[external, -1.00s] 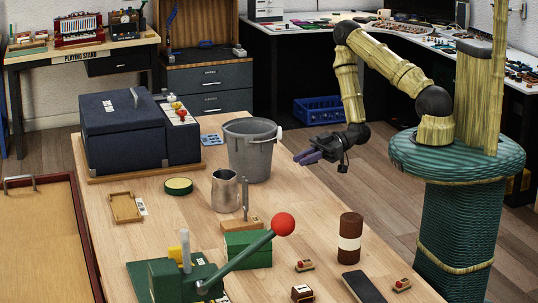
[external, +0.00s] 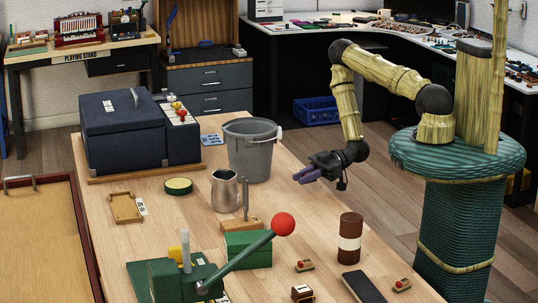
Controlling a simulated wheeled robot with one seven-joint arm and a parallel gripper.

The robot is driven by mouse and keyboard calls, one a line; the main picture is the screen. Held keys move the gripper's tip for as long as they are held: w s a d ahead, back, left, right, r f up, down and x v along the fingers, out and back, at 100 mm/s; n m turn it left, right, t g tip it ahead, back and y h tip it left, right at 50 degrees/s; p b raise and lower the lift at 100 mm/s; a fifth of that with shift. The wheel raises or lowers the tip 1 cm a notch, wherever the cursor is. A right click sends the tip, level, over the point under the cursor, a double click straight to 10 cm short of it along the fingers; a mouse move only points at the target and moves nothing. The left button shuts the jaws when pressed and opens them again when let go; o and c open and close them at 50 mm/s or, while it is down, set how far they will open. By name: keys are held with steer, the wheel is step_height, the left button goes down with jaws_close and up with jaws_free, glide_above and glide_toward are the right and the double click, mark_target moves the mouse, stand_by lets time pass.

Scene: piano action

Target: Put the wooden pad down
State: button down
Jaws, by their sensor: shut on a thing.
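My gripper (external: 304,176) reaches in from the right, over the right edge of the wooden workbench (external: 188,217). Its purple fingers point left, a little to the right of the grey bucket. They are shut on the wooden pad, which is too small or too covered by the fingers to make out. The gripper hangs in the air above the bench top, apart from it.
A grey bucket (external: 249,155), a metal jug (external: 225,193) and a green block (external: 247,250) stand left of my gripper. A red-knobbed lever (external: 283,224) and a brown cylinder (external: 350,240) stand nearer the camera. Bare bench lies between bucket and cylinder.

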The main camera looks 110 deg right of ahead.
mark_target(305, 195)
steer(key=shift+f+p, duration=0.35)
steer(key=shift+f, duration=1.55)
steer(key=shift+f, duration=0.2)
steer(key=c, duration=1.3)
jaws_free()
steer(key=shift+s, duration=0.15)
steer(key=b+v, duration=0.4)
steer(key=v, duration=1.3)
steer(key=shift+a, duration=0.2)
steer(key=shift+o, duration=0.5)
steer(key=shift+s, duration=0.1)
